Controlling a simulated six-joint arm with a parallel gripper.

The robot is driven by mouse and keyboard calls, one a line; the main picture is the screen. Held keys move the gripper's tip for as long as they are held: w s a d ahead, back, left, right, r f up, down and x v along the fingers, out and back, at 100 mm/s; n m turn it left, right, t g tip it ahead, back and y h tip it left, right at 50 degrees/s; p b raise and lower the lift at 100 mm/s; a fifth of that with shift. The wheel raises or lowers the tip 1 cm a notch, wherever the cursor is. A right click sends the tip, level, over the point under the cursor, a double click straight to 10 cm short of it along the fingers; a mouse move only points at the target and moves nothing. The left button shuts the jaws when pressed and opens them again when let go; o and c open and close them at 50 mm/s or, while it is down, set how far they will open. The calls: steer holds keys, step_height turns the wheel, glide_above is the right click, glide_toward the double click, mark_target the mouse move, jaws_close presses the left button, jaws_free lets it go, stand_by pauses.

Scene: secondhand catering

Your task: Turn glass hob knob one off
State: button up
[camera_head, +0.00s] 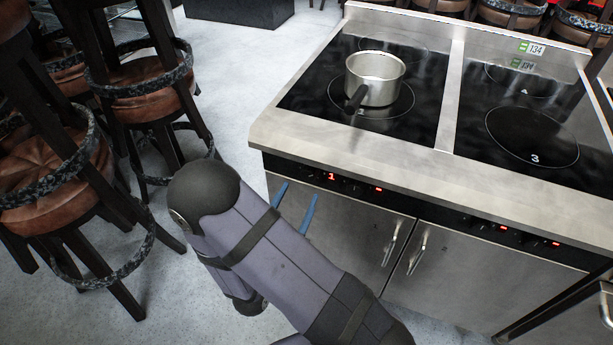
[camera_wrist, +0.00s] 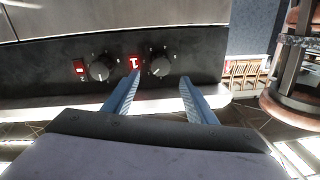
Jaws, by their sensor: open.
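The glass hob (camera_head: 425,90) has a black control strip along its front, with a lit red "1" display (camera_head: 331,176). In the wrist view, which looks upside down, a round dark knob (camera_wrist: 159,64) sits beside the lit "1" display (camera_wrist: 135,63). A second knob (camera_wrist: 102,68) has a red dash display. My gripper (camera_wrist: 160,80) is open and empty, its blue fingers pointing at the strip and spaced to either side of the first knob. They appear short of it. In the head view, my gripper (camera_head: 297,194) is at the strip's left end; my arm hides part of the front.
A steel saucepan (camera_head: 376,78) stands on the left glass zone, its dark handle toward the front. Cabinet doors with handles (camera_head: 391,243) lie below the strip. Bar stools (camera_head: 150,85) crowd the left. The floor between stools and hob is open.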

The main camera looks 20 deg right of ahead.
mark_target(308, 176)
steer(key=shift+p+x, duration=0.55)
steer(key=shift+x, duration=2.95)
steer(key=c, duration=1.1)
